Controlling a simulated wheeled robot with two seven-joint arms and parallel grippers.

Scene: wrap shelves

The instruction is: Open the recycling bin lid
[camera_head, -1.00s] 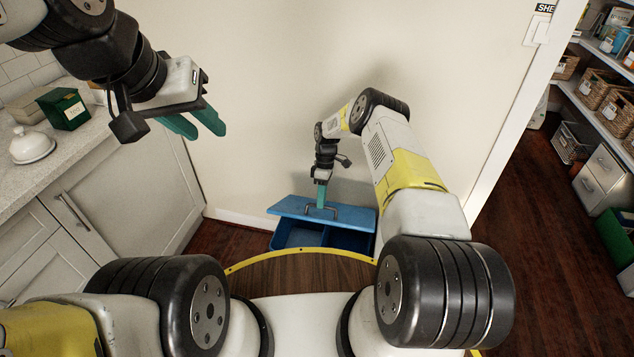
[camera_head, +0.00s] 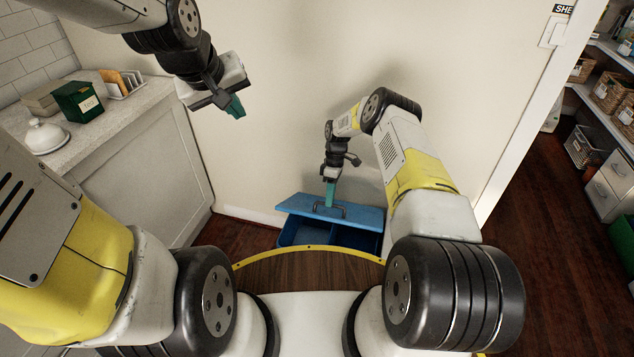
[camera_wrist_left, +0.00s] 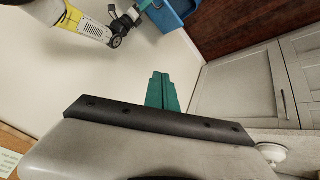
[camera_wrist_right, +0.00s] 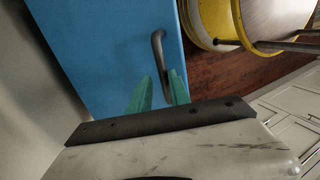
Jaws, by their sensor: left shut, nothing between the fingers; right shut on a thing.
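The blue recycling bin (camera_head: 287,239) stands on the floor against the wall. Its blue lid (camera_head: 362,213) is raised and tilted back, with the bin's compartments showing below it. A dark curved handle (camera_wrist_right: 158,52) is fixed on the lid. My right gripper (camera_head: 329,204) is at this handle, shut on it; in the right wrist view its teal fingers (camera_wrist_right: 160,92) are beside the handle's end. My left gripper (camera_head: 236,109) is shut and empty, high in front of the wall, left of the bin. Its teal fingers (camera_wrist_left: 162,90) lie together in the left wrist view.
A counter (camera_head: 130,108) at left holds a white domed dish (camera_head: 46,137), a green box (camera_head: 78,102) and a rack (camera_head: 122,84). The bin stands between the cabinet and the door frame (camera_head: 520,120). Pantry shelves (camera_head: 600,98) are at right.

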